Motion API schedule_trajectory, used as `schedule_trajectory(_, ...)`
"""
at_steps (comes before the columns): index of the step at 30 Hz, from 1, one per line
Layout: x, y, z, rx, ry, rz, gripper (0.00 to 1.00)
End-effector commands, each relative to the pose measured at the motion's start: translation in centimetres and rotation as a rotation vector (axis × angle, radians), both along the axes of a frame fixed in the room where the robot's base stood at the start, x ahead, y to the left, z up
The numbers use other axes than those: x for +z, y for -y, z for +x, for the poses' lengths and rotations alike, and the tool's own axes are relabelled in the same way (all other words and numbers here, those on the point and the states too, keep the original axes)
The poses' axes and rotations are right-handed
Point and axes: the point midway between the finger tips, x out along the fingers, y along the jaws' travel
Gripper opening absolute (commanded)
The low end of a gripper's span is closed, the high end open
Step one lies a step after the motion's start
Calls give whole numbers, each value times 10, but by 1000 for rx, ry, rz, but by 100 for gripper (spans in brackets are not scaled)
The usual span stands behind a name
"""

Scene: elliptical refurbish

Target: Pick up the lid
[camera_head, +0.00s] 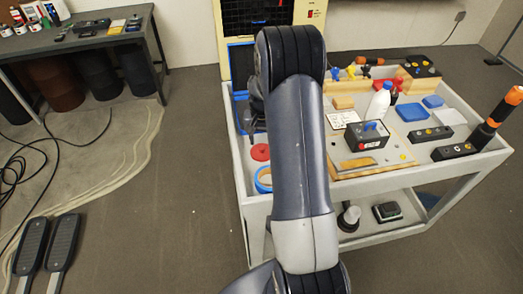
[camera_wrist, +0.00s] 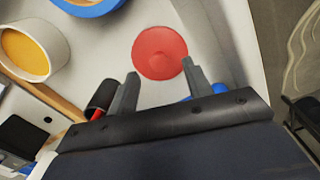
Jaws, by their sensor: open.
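The lid looks to be a round red disc (camera_head: 260,152) lying flat near the left edge of the cart top. In the wrist view the red lid (camera_wrist: 160,50) lies just beyond my fingertips, with a small raised centre. My gripper (camera_wrist: 160,70) is open and empty, its two dark fingers spread about as wide as the lid. I cannot tell its height above the lid. In the head view my arm covers most of the gripper. A blue-rimmed round container (camera_head: 263,186) stands nearer on the cart, partly hidden by my arm; its blue rim (camera_wrist: 92,8) shows in the wrist view.
The grey cart (camera_head: 470,172) holds a black box with a blue handle (camera_head: 367,134), a white bottle (camera_head: 380,100) and several tools. A white cup with yellow contents (camera_wrist: 22,48) stands left of the lid in the wrist view. Open floor lies left of the cart.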

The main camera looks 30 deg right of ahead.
Motion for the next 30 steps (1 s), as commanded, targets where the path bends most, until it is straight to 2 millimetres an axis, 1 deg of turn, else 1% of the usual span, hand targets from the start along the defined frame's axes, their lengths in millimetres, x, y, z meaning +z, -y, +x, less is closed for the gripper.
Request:
schedule_trajectory(4,-22,1,-1,0,-5,2,48)
schedule_trajectory(7,-31,1,-1,0,-3,1,48)
schedule_trajectory(10,-36,1,-1,0,-2,1,48)
schedule_trajectory(16,-36,1,-1,0,0,0,48)
schedule_trajectory(30,-36,1,-1,0,0,0,10)
